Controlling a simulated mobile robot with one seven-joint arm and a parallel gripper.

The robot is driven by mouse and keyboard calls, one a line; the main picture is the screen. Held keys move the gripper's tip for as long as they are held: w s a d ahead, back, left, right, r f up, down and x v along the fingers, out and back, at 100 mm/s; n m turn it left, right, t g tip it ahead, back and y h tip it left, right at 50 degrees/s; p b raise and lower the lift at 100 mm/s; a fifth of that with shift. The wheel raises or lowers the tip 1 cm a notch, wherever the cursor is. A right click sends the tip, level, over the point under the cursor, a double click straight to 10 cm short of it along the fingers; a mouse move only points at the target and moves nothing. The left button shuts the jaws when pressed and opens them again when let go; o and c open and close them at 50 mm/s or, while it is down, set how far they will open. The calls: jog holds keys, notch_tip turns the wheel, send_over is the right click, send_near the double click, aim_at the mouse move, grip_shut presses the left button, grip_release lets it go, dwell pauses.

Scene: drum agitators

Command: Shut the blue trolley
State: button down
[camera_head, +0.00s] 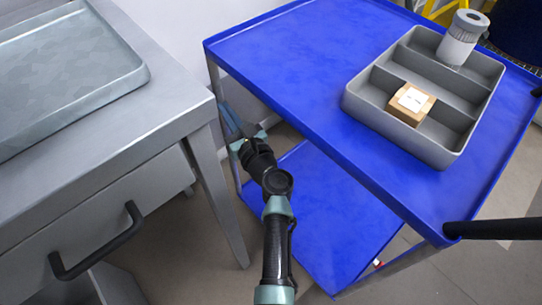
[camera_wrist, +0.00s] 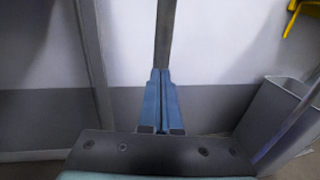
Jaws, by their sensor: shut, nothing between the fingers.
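The blue trolley has a blue top shelf (camera_head: 290,60), a lower shelf (camera_head: 330,215) and thin grey legs. A black handle (camera_head: 495,229) sticks out at its near right corner. No door or drawer shows on it. My gripper (camera_head: 229,118) is low at the trolley's left side, by a grey leg and below the top shelf's edge. In the wrist view its two blue fingers (camera_wrist: 160,100) are together and empty. A grey upright post (camera_wrist: 165,35) stands straight beyond the fingertips; I cannot tell whether they touch it.
A grey metal table (camera_head: 170,110) stands at the left, with a closed-looking drawer front and black handle (camera_head: 100,243). A grey divided tray (camera_head: 357,108) on the trolley holds a small box (camera_head: 410,102) and a grey-white cylinder (camera_head: 462,40). A narrow gap separates table and trolley.

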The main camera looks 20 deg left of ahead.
jog(key=s+a+b+x, duration=0.1)
jog(key=b+x, duration=0.2)
jog(key=x, duration=0.4)
jog(key=shift+w+a, duration=0.25)
jog(key=shift+w, duration=0.05)
jog(key=p+v, duration=0.5)
jog(key=v, duration=0.9)
jog(key=shift+s, duration=0.1)
